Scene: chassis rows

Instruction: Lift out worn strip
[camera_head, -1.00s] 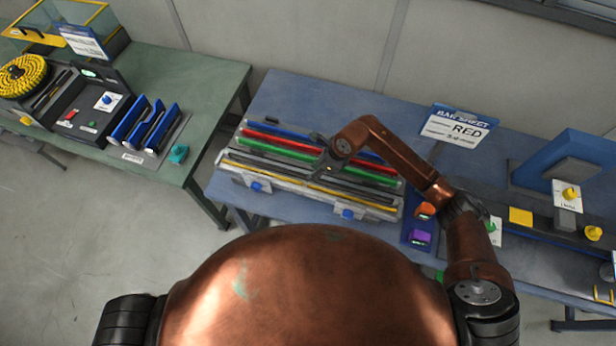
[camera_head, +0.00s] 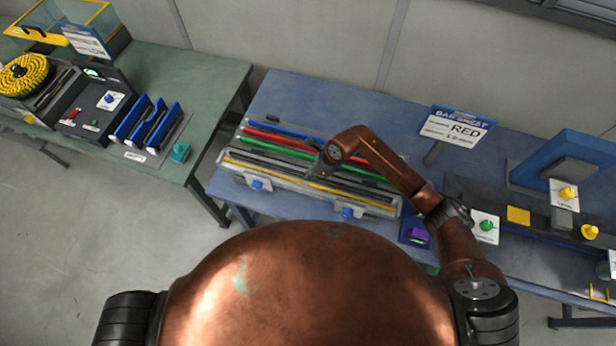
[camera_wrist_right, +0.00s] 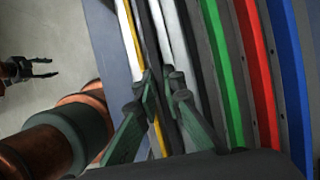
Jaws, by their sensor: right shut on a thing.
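A long grey tray (camera_head: 234,169) on the blue table holds parallel strips: a blue strip (camera_head: 288,131), a red strip (camera_head: 273,137), a green strip (camera_head: 280,148), dark strips and a yellow strip (camera_head: 345,198) near the front. My right gripper (camera_head: 314,175) is down at the tray's middle, between the green and yellow strips. In the right wrist view its fingers (camera_wrist_right: 163,88) are shut on a dark strip (camera_wrist_right: 147,30) beside the yellow one. Whether the strip is clear of the tray cannot be told. My left gripper (camera_wrist_right: 45,68) shows with its fingers apart, empty, over the floor.
Blue knobs (camera_head: 257,185) are on the tray's front. A sign reading RED (camera_head: 457,127) stands behind. A purple button (camera_head: 419,235) and a blue press-like frame (camera_head: 570,165) are to the right. A green table (camera_head: 210,80) stands at the left.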

